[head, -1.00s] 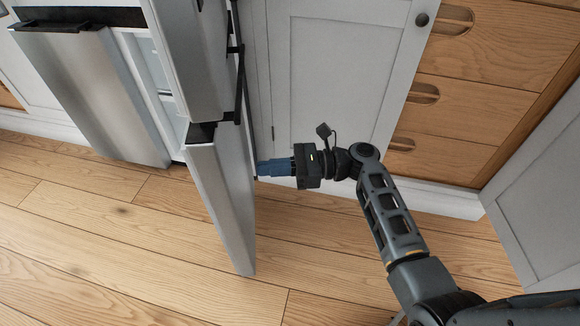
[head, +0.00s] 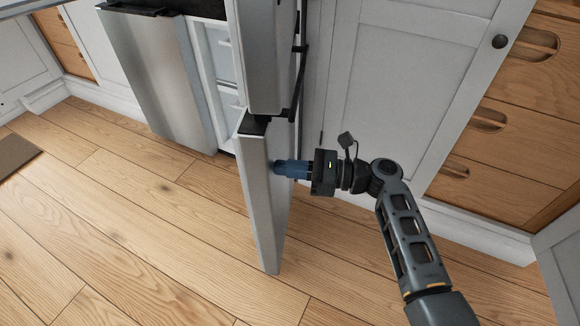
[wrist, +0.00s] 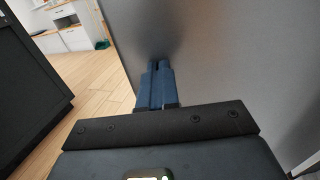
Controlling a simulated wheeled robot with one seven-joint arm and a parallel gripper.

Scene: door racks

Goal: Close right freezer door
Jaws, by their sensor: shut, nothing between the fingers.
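The right freezer door (head: 262,200) is a steel panel standing open, seen nearly edge-on in the head view. In the wrist view its grey outer face (wrist: 225,65) fills the right side. My gripper (head: 278,169) is shut and empty, with its blue fingertips at the door's outer face, on the right side of the door. In the wrist view the fingertips (wrist: 158,68) point at that face and appear to touch it or nearly so. The left freezer door (head: 160,85) looks shut, and the white freezer interior (head: 222,75) shows between the two doors.
An upper door (head: 268,50) also stands open above the right freezer door. A white cabinet (head: 395,75) and wooden drawers (head: 510,120) stand close behind my gripper. The wooden floor (head: 150,220) is clear in front of the fridge.

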